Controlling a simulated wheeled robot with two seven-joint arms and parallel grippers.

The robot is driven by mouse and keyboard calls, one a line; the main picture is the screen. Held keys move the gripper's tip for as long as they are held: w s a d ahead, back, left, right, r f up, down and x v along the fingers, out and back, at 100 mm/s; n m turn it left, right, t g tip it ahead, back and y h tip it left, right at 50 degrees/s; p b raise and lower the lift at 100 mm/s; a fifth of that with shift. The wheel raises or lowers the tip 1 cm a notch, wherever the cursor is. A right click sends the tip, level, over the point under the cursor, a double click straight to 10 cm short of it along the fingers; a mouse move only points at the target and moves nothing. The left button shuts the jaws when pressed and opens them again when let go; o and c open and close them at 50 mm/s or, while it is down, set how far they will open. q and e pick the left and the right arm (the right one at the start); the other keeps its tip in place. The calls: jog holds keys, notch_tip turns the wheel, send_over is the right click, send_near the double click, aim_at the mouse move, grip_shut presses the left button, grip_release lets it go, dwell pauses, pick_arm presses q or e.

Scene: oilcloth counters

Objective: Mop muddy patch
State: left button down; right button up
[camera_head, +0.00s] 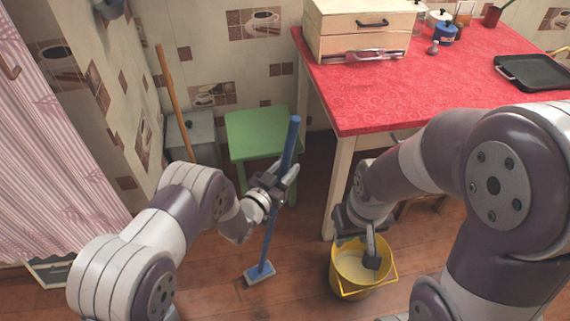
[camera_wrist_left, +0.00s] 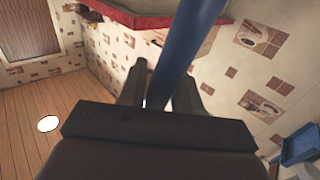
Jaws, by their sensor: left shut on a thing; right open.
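The mop has a blue handle (camera_head: 270,230) and a flat blue-grey head (camera_head: 259,273). My left gripper (camera_head: 277,184) is shut on the upper handle, which stands slightly tilted with its head at the floor. The handle also crosses the left wrist view (camera_wrist_left: 185,50) between the fingers. A yellow bucket (camera_head: 345,285) with pale contents stands on the floor right of the mop head. My right gripper (camera_head: 357,232) is open and empty at the bucket's rim, one finger over its opening. I cannot make out a muddy patch on the visible floor.
A green stool (camera_head: 258,128) stands behind the mop. A red-topped table (camera_head: 400,95) is at the right, its leg close behind the bucket. A wooden-handled tool (camera_head: 173,95) leans by a grey bin (camera_head: 203,135). A white oval (camera_wrist_left: 48,123) shows on the floor.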

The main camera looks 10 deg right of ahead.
pick_arm(q)
jog(key=shift+s+r, duration=0.1)
jog(key=shift+s, duration=0.05)
jog(key=s+p, duration=0.2)
jog(key=s, duration=0.2)
jog(key=shift+r, duration=0.1)
jog(key=s, duration=0.1)
jog(key=s+a+p, duration=0.1)
jog(key=s+a, duration=0.1)
jog(key=s, duration=0.1)
jog(key=shift+f, duration=0.2)
jog(key=shift+s, duration=0.1)
